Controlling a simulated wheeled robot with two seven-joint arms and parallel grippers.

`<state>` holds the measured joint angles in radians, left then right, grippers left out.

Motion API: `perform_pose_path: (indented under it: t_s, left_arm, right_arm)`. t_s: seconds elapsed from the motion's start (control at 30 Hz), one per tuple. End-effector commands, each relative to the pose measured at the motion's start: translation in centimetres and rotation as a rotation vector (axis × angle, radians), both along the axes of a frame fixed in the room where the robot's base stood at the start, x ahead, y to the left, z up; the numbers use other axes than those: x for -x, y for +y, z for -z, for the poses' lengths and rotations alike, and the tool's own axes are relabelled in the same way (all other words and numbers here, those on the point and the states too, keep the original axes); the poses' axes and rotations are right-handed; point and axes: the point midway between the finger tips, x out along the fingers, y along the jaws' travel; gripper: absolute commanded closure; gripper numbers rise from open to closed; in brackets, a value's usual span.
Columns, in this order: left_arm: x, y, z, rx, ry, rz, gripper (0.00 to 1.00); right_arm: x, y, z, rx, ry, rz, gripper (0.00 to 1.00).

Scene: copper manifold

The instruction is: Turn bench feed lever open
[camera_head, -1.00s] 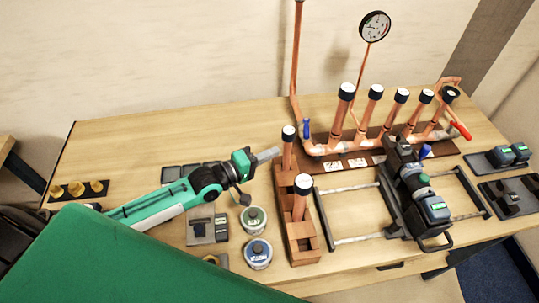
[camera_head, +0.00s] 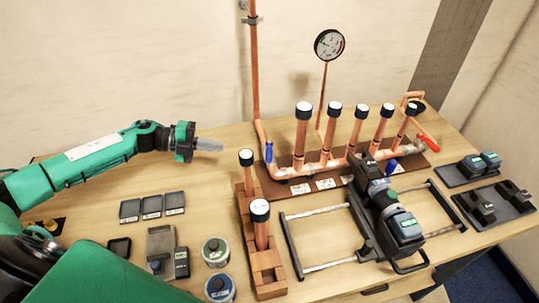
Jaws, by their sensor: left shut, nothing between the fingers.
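The copper manifold (camera_head: 330,164) stands at the back of the bench on a dark brown board. A small blue lever (camera_head: 269,152) stands upright at its left end, by the foot of the tall feed pipe (camera_head: 254,70). A red lever (camera_head: 428,143) is at the right end, and another blue handle (camera_head: 391,166) shows low at the front. My left gripper (camera_head: 210,145) is shut and empty. It is raised above the bench, left of the left blue lever and apart from it, fingers pointing right. My right gripper is out of view.
A wooden block with capped copper stubs (camera_head: 262,250) stands in front of the manifold's left end. A dark press tool (camera_head: 385,205) lies on a metal frame (camera_head: 320,265). Tins (camera_head: 216,250) and small trays (camera_head: 152,205) lie front left. A gauge (camera_head: 328,45) rises behind.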

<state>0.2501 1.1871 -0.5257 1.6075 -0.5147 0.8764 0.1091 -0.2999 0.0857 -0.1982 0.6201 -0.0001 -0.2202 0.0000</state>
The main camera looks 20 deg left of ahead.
Motion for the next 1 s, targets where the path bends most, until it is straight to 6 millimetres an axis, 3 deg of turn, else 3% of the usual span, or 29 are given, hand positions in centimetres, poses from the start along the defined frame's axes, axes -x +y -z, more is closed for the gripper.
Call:
perform_pose_path:
  t_s: [0.13,0.3,0.9,1.0]
  left_arm:
    - [0.5,2.5,0.6,-0.163,-0.101,0.082,1.0]
    - [0.5,2.7,0.8,-0.205,-0.129,0.109,1.0]
    - [-3.1,-6.1,4.0,-0.199,-0.127,0.107,1.0]
    - [-3.6,-7.2,3.5,-0.201,-0.128,0.106,1.0]
  right_arm:
    - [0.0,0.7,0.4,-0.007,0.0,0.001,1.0]
    - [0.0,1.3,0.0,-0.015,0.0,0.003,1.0]
    - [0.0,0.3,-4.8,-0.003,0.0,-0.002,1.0]
    - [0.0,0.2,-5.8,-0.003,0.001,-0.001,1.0]
